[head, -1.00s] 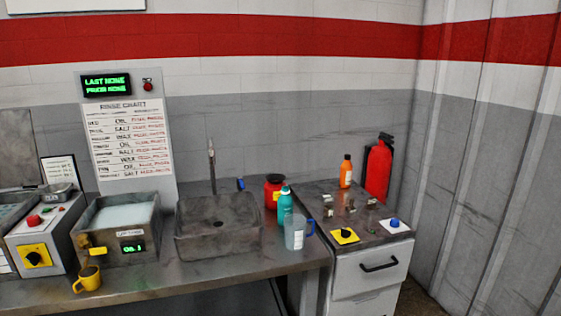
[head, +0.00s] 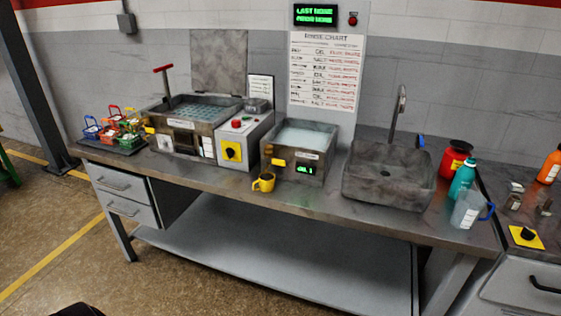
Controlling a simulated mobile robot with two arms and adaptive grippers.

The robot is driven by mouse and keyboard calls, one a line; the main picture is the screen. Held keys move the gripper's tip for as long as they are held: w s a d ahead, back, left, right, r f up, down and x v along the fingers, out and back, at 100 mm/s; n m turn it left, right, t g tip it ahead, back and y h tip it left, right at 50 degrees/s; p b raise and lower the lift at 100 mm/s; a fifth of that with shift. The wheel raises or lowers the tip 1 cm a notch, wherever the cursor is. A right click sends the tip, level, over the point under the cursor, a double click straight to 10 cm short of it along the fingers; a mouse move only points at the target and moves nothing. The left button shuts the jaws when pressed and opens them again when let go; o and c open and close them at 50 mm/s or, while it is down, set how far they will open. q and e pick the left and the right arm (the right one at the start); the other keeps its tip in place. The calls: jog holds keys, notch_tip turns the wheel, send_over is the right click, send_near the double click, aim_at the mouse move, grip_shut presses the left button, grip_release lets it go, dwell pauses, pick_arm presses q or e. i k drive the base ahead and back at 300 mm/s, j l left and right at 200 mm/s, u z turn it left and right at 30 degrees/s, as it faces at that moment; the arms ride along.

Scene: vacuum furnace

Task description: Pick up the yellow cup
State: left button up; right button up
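The yellow cup (head: 264,182) stands upright on the metal workbench (head: 330,205), near its front edge. It is just in front of a grey basin (head: 297,150) filled with pale liquid. Its handle points to the left and its inside looks dark. Neither of my grippers can be made out in the head view. A small dark shape shows at the bottom left edge, too little to identify.
A sink (head: 390,178), teal bottle (head: 462,178) and clear jug (head: 466,209) stand right of the cup. Left are a control box (head: 234,150), a second bath (head: 190,115) and small coloured baskets (head: 110,124). Open floor (head: 110,270) lies at the front left.

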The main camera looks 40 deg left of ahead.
aim_at(266, 181)
jog(key=u, duration=1.25)
